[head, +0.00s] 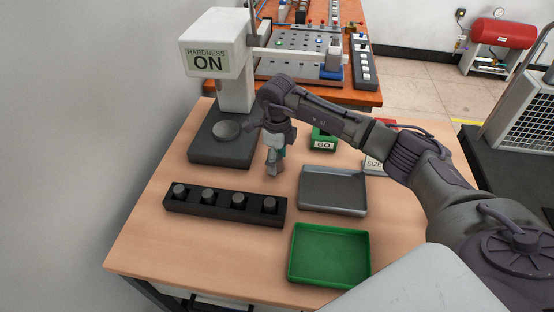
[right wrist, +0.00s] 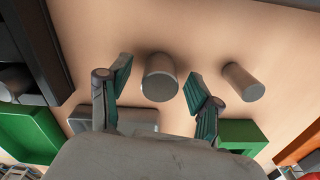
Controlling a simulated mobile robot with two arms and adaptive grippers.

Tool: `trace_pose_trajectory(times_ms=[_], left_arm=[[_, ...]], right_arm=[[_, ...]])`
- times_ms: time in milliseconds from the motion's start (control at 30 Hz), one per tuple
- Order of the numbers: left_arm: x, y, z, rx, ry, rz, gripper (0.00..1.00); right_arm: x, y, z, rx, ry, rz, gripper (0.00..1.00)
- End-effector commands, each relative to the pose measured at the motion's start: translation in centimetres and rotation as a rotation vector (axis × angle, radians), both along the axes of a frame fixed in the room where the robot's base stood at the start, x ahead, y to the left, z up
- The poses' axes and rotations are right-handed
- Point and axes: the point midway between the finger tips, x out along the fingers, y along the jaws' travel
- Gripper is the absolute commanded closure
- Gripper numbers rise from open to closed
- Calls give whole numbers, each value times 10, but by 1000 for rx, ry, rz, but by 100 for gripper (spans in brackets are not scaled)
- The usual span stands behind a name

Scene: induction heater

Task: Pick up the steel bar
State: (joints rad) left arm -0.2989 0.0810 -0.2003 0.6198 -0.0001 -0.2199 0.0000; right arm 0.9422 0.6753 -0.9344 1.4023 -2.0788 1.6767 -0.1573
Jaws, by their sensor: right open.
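In the right wrist view a plain grey cylinder (right wrist: 160,78), which looks like the steel bar, stands between the two spread fingers of my right gripper (right wrist: 162,88). Gaps show on both sides of it. A second, slimmer-looking grey cylinder (right wrist: 242,82) is outside the fingers, to the right. In the head view my right gripper (head: 275,163) points down low over the table, between the hardness tester and the grey tray. There the gripper and wrist largely hide what is at the fingertips. My left gripper is not in view.
A black rack (head: 224,215) holds several dark cylinders at the front left. The grey tray (head: 333,208) and a green tray (head: 305,281) lie to the right. The hardness tester base (head: 212,155), reading ON, stands behind left. A green GO box (head: 323,144) is behind my arm.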

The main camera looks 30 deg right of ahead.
Motion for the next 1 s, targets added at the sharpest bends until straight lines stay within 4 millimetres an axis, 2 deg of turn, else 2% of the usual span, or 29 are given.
trace_pose_trajectory(times_ms=[267, 367, 667, 1000], left_arm=[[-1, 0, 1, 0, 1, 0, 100], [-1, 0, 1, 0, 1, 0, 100], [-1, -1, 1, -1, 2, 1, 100], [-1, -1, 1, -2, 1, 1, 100]], right_arm=[[0, 0, -6, 1, -1, 1, 36], [0, 0, -6, 0, 0, 0, 50], [0, 0, -6, 0, 0, 0, 100], [1, 0, -4, 1, -2, 0, 100]])
